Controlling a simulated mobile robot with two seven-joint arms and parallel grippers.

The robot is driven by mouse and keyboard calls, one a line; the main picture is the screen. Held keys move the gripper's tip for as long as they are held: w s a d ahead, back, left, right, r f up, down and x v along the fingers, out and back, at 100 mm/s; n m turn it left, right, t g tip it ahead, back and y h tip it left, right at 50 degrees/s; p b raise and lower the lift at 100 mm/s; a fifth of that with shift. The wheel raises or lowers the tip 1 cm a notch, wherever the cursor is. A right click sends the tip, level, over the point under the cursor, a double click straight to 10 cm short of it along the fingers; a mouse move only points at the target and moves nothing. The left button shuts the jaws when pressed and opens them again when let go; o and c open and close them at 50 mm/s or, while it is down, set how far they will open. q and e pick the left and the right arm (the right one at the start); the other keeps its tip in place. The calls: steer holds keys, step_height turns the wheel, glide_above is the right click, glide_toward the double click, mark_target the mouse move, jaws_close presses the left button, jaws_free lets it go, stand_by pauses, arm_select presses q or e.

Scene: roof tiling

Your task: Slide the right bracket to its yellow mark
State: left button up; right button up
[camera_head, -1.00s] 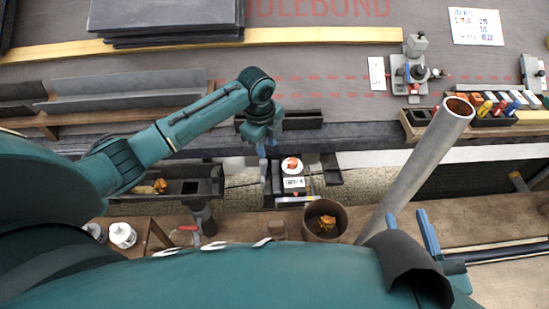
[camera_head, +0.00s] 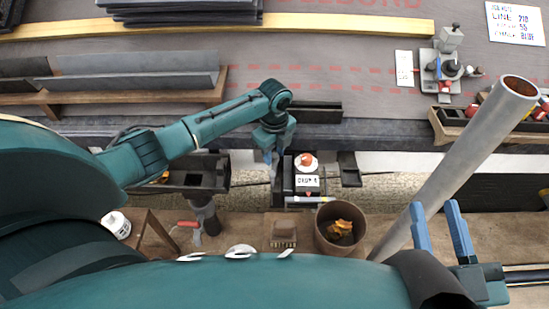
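A small dark bracket-like piece (camera_head: 348,170) hangs at the roof edge, right of a black box labelled "DROP" (camera_head: 308,184). I cannot tell for sure that it is the right bracket. No yellow mark can be made out on the edge. My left gripper (camera_head: 272,157) points down at the roof edge, just left of the labelled box; its fingers are seen edge-on and their gap is unclear. My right gripper (camera_head: 441,228) is low at the right, its two blue fingers pointing up, apart and empty, away from the bracket-like piece.
A grey pole (camera_head: 455,160) rises between the bracket-like piece and my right gripper. A brown bucket (camera_head: 340,228) stands below the labelled box. A dark gutter piece (camera_head: 215,172) is to the left. A grey tool (camera_head: 446,65) and dark slates (camera_head: 185,12) lie on the roof.

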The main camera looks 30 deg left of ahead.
arm_select(q)
steer(key=shift+f, duration=0.35)
jaws_close()
